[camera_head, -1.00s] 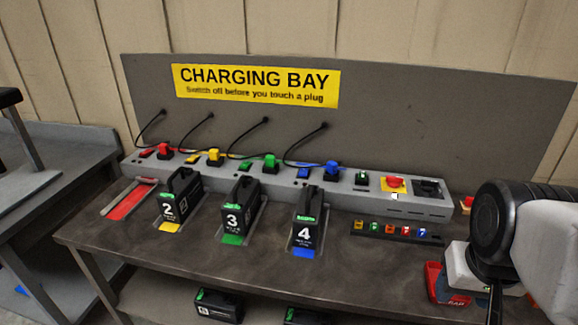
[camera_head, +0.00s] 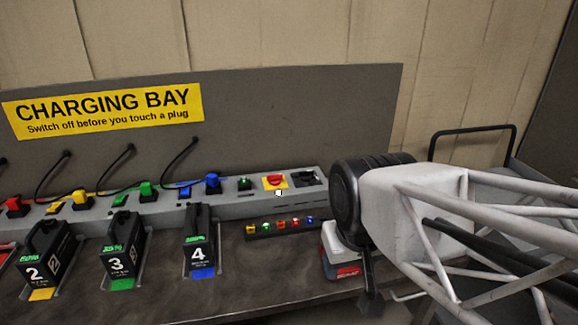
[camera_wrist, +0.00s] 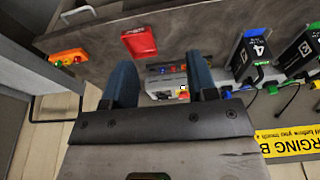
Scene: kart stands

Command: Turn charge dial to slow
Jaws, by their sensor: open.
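A black panel (camera_head: 307,178), which looks like the charge dial, sits at the right end of the grey charging strip (camera_head: 240,205). Its pointer and markings are too small to read. Left of it is a red knob on a yellow plate (camera_head: 275,182). My gripper is at the right in the head view, mostly hidden behind my black wrist. In the wrist view my gripper (camera_wrist: 161,65) is open, with two blue-grey fingers and nothing held. The strip's end and the red-and-yellow knob (camera_wrist: 183,92) show beyond and between the fingers, apart from them.
Batteries 2 (camera_head: 45,255), 3 (camera_head: 124,245) and 4 (camera_head: 198,238) stand on the bench. A row of small coloured buttons (camera_head: 281,226) lies before the strip. A red-and-white box (camera_head: 342,250) sits beside my wrist. A trolley handle (camera_head: 470,130) is at the right.

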